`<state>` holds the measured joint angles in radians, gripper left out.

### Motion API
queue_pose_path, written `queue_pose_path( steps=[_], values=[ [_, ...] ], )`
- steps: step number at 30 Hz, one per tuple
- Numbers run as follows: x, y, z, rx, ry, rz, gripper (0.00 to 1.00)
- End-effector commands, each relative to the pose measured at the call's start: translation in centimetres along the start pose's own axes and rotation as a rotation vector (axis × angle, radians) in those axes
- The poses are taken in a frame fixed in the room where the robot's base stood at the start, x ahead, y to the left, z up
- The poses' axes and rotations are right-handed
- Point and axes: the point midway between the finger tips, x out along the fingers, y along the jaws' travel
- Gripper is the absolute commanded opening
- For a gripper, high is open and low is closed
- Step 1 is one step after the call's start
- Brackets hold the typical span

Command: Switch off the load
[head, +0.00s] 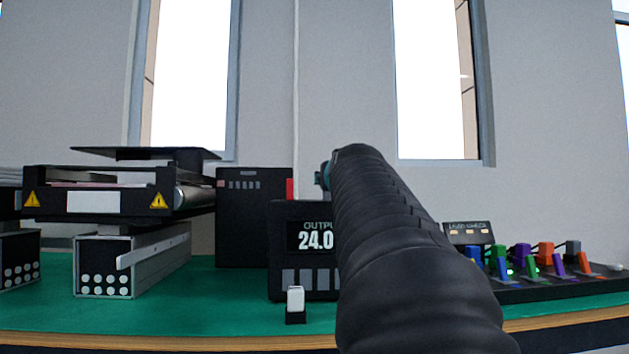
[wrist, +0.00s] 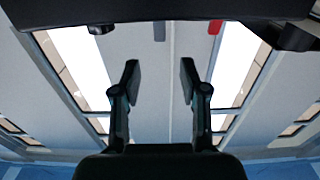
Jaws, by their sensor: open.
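A black power unit (head: 285,238) stands on the green table, its display reading "OUTPU…" and "24.0". My arm covers its right part. A small white rocker or lever (head: 296,298) on a black base stands in front of it. A red upright piece (head: 290,188) shows above the unit's top edge. My gripper (wrist: 160,83) is open and empty in the wrist view, with bare wall behind its fingers. In the head view my arm mostly hides it. A red piece (wrist: 215,27) and a small grey piece (wrist: 159,31) show beyond the fingertips. No load label is readable.
A mini conveyor (head: 105,200) stands at left, with a tall black box (head: 250,225) beside it. At right is a black panel (head: 530,291) with several coloured switches, a green light and a small labelled box (head: 468,234). Green table (head: 215,300) is clear at front left.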

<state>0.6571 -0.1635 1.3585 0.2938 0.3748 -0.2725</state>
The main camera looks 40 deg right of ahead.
Motion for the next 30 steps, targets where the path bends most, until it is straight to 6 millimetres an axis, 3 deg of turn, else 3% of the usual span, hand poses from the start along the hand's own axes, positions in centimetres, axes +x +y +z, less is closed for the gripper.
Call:
queue_pose_path(
  steps=[6,20,23,30],
  values=[
    [-2.3,0.0,0.0,-0.001,-0.001,0.001,0.44],
    [-2.7,0.0,-0.3,-0.001,-0.001,0.0,0.44],
    [-2.5,0.0,-1.6,0.0,-0.003,-0.001,0.44],
    [-1.0,-0.1,-7.4,-0.021,-0.056,-0.006,0.44]
  ],
)
